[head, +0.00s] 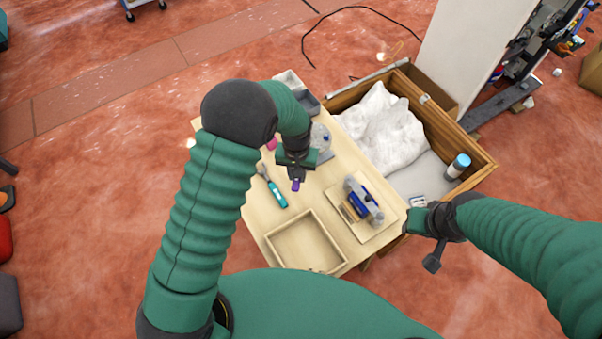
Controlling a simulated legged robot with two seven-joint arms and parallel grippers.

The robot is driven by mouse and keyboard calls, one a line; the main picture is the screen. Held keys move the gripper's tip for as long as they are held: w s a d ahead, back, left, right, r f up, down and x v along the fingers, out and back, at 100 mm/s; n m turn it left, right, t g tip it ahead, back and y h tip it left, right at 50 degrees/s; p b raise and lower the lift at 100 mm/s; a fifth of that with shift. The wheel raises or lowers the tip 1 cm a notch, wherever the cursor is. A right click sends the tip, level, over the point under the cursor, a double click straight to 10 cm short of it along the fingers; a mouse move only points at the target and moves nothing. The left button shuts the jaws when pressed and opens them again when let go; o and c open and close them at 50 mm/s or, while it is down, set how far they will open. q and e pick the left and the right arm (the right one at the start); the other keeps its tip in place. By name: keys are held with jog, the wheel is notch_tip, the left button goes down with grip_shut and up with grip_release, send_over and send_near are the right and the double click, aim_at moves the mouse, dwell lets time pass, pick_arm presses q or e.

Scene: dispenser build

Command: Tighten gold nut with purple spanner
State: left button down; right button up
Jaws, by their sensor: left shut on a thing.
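My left gripper (297,176) is over the middle of the wooden table, shut on a small purple piece (296,186) that looks like the purple spanner. Only its lower end shows below the fingers; the rest is hidden. A blue and grey device (363,201) stands on a light board to the right of the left gripper. The gold nut is too small to make out. My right gripper (433,262) is beyond the table's right edge, apart from the device; its finger opening is unclear.
A teal-handled tool (274,190) lies left of the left gripper. An empty wooden tray (306,215) is at the table's near end. Grey bins (305,103) and a clear item (321,137) stand at the far end. A wooden crate (480,157) holds a white bag (384,125) and a blue-capped container (458,166).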

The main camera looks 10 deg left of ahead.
pick_arm(q)
jog(key=shift+a+m, duration=0.3)
jog(key=shift+a, duration=0.05)
jog(key=shift+d, duration=0.15)
jog(key=shift+d+n, duration=0.4)
jog(key=shift+n, duration=0.2)
jog(key=shift+r+p, duration=1.95)
jog(key=shift+r, duration=0.1)
